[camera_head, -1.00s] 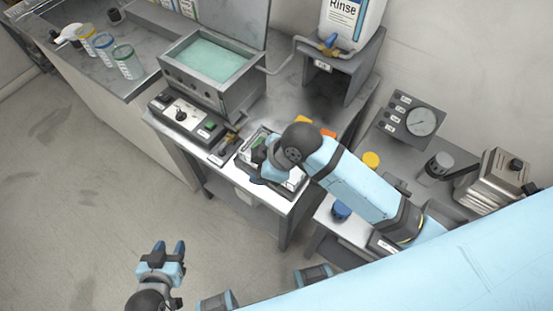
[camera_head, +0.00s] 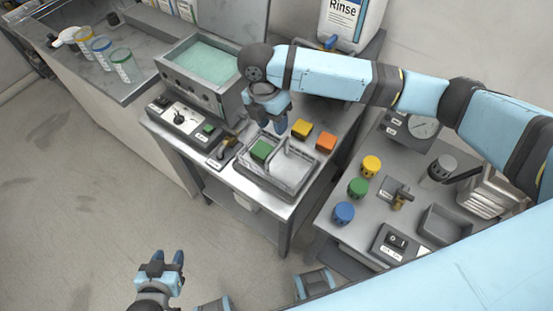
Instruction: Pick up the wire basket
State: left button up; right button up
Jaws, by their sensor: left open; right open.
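The wire basket (camera_head: 292,168) is pale and sits in a dark tray near the front edge of the metal bench. A green block (camera_head: 262,150) is at its left side. My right gripper (camera_head: 273,121) is open and empty, with its fingers pointing down. It appears above and behind the basket, beside the bath, and apart from the basket. My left gripper (camera_head: 168,257) is open and empty over the floor at the lower left, far from the basket.
A metal bath (camera_head: 163,67) with green liquid stands left of my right gripper. A control box (camera_head: 180,120) is to the left. Coloured knobs (camera_head: 358,187) stand on the right-hand bench. A Rinse container (camera_head: 350,20) is at the back.

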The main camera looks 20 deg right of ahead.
aim_at(279, 144)
jog(key=f, duration=0.3)
jog(key=s+d+f, duration=0.1)
jog(key=f, duration=0.2)
jog(key=s+f, duration=0.1)
jog(key=f, duration=0.3)
jog(key=shift+d+f, duration=0.1)
jog(key=shift+d, duration=0.25)
grip_shut()
